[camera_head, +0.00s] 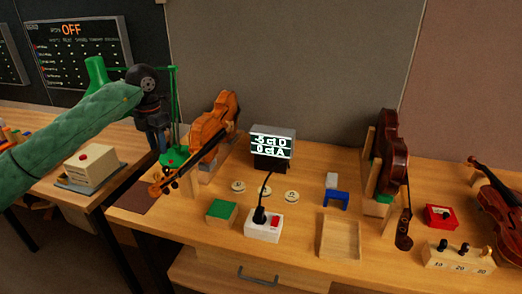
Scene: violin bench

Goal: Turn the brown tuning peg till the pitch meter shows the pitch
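A light brown violin (212,128) leans on a wooden stand at the left of the bench, its neck slanting down to the left. Its pegbox with the tuning pegs (162,186) is at the lower end; the pegs are too small to tell apart. The pitch meter (271,143) stands behind the middle of the bench and reads about "-5 ct D" and "0 ct A". My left gripper (160,146) hangs above and behind the pegbox, apart from it, pointing down. Whether its fingers are open is unclear. My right gripper is not in view.
A green stand (174,158) is close beside my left gripper. A white box with a black plug (263,225), a green-topped block (221,212) and a wooden tray (339,237) lie in the middle. A dark violin (391,152) stands at the right.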

